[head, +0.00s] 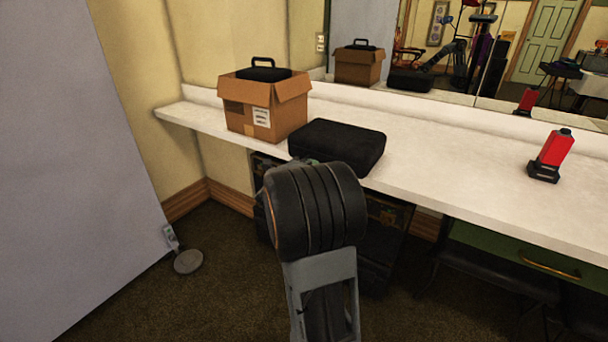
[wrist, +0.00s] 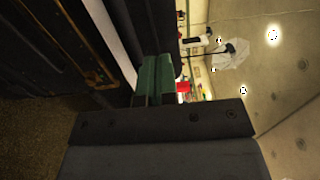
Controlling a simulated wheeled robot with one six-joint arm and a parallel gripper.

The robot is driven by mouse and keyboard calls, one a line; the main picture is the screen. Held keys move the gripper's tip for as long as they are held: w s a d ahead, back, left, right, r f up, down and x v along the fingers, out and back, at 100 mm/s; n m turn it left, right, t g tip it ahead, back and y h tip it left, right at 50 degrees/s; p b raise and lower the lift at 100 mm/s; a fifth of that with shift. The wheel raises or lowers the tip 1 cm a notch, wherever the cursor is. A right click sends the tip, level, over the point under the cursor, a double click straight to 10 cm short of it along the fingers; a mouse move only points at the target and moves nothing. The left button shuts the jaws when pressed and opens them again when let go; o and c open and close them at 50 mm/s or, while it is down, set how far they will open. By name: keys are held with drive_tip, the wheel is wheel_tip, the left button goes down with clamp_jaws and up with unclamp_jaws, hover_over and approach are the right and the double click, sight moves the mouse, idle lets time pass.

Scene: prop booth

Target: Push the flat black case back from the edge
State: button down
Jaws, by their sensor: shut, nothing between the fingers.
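The flat black case (head: 340,138) lies on the white counter (head: 440,180), with its near side at the counter's front edge. Part of its near side is hidden behind my arm in the head view. In the wrist view the case fills the dark area at the top (wrist: 142,25). My gripper (wrist: 155,75) has green fingers, shut and empty, pointing at the near side of the case. I cannot tell whether the fingertips touch it. In the head view the gripper is almost wholly hidden behind my wrist.
A cardboard box (head: 262,105) with a black handled case (head: 264,73) in it stands just left of the flat case. A red and black item (head: 551,155) stands farther right. A mirror (head: 470,50) backs the counter. Bare counter lies behind and right of the case.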

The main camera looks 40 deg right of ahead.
sight(327, 153)
drive_tip(key=shift+b+x, duration=0.3)
drive_tip(key=shift+x, duration=3.3)
drive_tip(key=shift+d, duration=0.1)
